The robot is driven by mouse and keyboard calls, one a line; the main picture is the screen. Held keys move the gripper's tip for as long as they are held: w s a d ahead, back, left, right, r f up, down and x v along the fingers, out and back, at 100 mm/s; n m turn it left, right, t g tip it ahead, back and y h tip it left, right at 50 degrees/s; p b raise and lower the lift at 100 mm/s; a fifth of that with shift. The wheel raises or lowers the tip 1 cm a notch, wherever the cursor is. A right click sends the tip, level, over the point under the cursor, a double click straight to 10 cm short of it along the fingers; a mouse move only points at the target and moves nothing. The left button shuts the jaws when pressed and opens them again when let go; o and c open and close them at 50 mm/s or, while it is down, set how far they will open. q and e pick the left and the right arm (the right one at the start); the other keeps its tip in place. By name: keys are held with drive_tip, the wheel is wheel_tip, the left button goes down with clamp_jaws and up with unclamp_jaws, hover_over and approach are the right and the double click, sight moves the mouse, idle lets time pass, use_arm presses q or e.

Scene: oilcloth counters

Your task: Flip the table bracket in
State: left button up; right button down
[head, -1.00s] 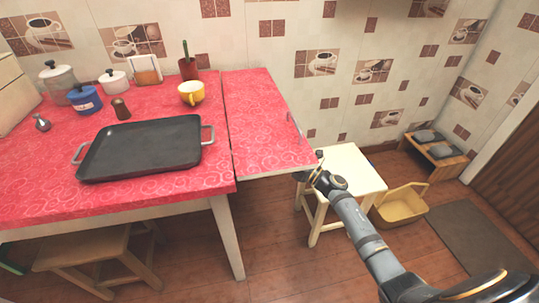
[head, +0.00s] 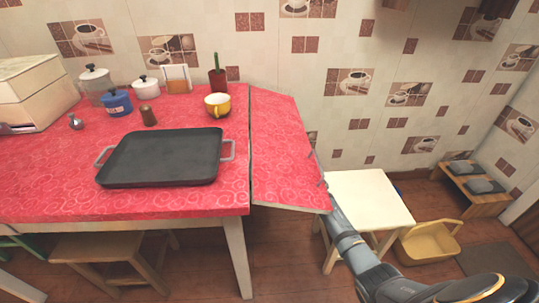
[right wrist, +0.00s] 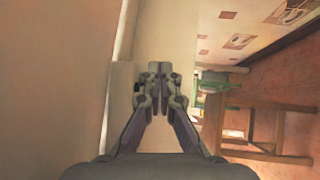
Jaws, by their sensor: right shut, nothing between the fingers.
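The red-patterned table (head: 60,160) has a hinged leaf (head: 285,150) on its right side. The leaf slopes down to the right, with a small handle at its outer edge. My right arm reaches under the leaf's near outer corner, so the leaf hides the right gripper in the head view. In the right wrist view my right gripper (right wrist: 159,74) is shut and empty, close to pale surfaces under the table. A pale block (right wrist: 122,90) stands just left of the fingers; I cannot tell whether it is the bracket. The left gripper is not in view.
A cream stool (head: 368,198) and a yellow basket (head: 428,243) stand right of the leaf. A wooden stool (right wrist: 250,115) shows under the table in the right wrist view.

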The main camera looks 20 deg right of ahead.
drive_tip(key=shift+w+a+r, duration=0.2)
drive_tip(key=shift+w+a, duration=0.45)
drive_tip(key=shift+a, duration=0.35)
drive_tip(key=v, duration=0.8)
drive_tip(key=shift+f, duration=0.1)
